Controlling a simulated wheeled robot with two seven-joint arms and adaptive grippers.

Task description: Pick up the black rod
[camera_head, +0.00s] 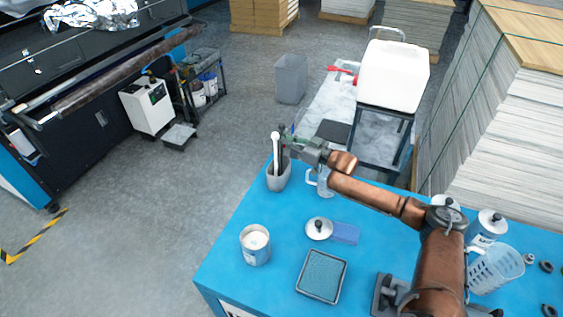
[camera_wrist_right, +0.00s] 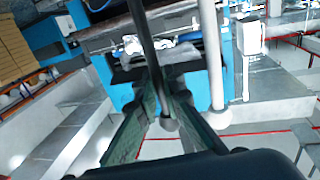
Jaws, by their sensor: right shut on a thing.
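The black rod (camera_head: 282,152) stands roughly upright at a grey holder (camera_head: 279,181) near the far left edge of the blue table (camera_head: 225,262), beside a white rod (camera_head: 275,147). My right gripper (camera_head: 284,140) is at the rod's upper part. In the right wrist view, the fingers (camera_wrist_right: 164,98) are shut on the black rod (camera_wrist_right: 148,45). The white rod (camera_wrist_right: 214,60) is to its right, outside the fingers. Whether the black rod's lower end is inside the holder is hard to tell. My left gripper is not in view.
A clear mug (camera_head: 323,184) stands just right of the holder. A white-filled tin (camera_head: 255,245), a round lid (camera_head: 319,228), a blue block (camera_head: 345,233) and a teal-filled tray (camera_head: 321,276) lie nearer. A white tank (camera_head: 393,75) stands beyond the table.

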